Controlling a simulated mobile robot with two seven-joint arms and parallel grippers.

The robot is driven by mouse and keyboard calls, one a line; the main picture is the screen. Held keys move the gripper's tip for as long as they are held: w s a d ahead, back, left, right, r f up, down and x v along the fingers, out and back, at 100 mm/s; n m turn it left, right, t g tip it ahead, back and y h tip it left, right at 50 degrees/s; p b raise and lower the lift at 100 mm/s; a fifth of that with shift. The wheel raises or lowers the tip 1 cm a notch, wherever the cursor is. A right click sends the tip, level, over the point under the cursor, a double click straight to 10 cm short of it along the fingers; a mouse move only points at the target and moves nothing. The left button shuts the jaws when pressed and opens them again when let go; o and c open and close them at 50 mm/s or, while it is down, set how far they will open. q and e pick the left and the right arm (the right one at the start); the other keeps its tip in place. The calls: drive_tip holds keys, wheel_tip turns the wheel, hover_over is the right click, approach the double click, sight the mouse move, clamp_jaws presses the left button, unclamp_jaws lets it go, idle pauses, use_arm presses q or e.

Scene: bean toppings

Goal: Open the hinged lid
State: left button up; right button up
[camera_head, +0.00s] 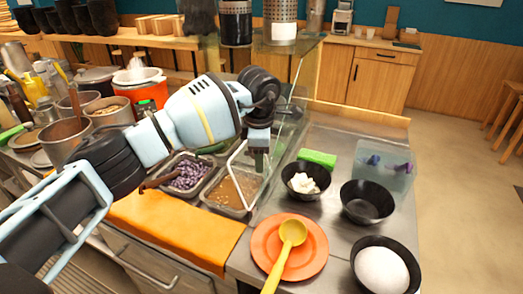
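My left arm reaches in from the left, and its gripper (259,160) points down over the food pans. Its fingertips are small and dark, and I cannot tell whether they are open or shut. A clear glass panel (299,75), likely the hinged lid, stands raised behind and right of the gripper; its hinge is not clear. A thin white bar (236,155) slants down beside the gripper; I cannot tell what it belongs to or whether the gripper touches it. One pan holds purple beans (188,175), another brown food (230,191). My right gripper is not in view.
An orange plate with a yellow ladle (291,232), black bowls (367,202), a green block (317,158) and a clear container (398,163) crowd the right counter. An orange cloth (170,225) lies along the front. Pots (65,138) stand at left. The floor at right is open.

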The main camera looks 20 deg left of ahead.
use_arm(q)
wheel_tip(320, 180, up, 8)
drive_tip(key=s, duration=0.1)
drive_tip(key=shift+d, duration=0.15)
idle(0.5)
